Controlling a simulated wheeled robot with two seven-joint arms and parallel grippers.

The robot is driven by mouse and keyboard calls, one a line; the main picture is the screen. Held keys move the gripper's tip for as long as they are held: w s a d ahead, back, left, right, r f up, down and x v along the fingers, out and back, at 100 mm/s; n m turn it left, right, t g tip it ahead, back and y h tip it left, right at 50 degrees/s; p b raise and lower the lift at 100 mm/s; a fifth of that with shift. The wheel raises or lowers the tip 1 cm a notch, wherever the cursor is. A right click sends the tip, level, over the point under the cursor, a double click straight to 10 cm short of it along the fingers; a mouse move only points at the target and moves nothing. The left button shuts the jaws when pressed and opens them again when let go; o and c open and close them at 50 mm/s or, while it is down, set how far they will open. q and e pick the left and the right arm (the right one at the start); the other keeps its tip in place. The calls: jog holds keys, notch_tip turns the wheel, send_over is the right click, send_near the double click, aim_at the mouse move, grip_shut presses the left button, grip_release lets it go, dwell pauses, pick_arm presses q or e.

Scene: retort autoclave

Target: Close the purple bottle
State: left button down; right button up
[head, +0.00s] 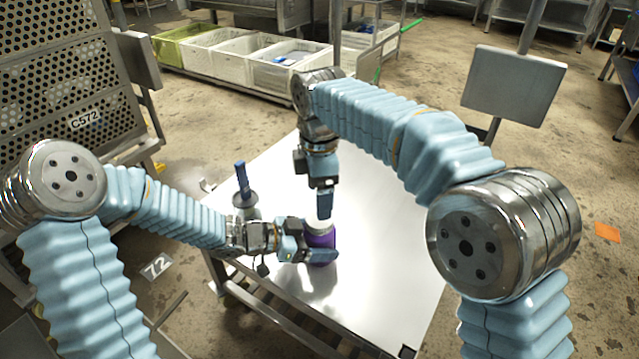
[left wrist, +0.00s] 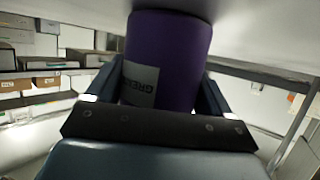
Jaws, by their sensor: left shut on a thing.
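The purple bottle (head: 321,240) stands upright on the metal table, with a white top (head: 319,226). My left gripper (head: 314,250) is shut around its body from the left. In the left wrist view the purple bottle (left wrist: 185,50) sits between the two fingers, with a grey printed label facing the camera. My right gripper (head: 324,210) points straight down over the bottle, its fingertips at the white top. Its fingers overlap from this angle, so I cannot tell whether they hold the top or are open.
A bottle-like item with a blue upright handle (head: 242,185) stands at the table's left edge, near my left forearm. The shiny metal table (head: 385,230) is clear to the right. White crates (head: 240,55) sit on a low rack behind.

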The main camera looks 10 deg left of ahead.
send_over(320, 239)
jog(key=w, duration=0.3)
jog(key=f, duration=0.6)
jog(key=shift+s+a, duration=0.25)
jog(key=shift+a, duration=0.05)
jog(key=c, duration=1.1)
jog(key=m, duration=0.6)
jog(key=shift+m, duration=0.3)
jog(key=o, duration=1.2)
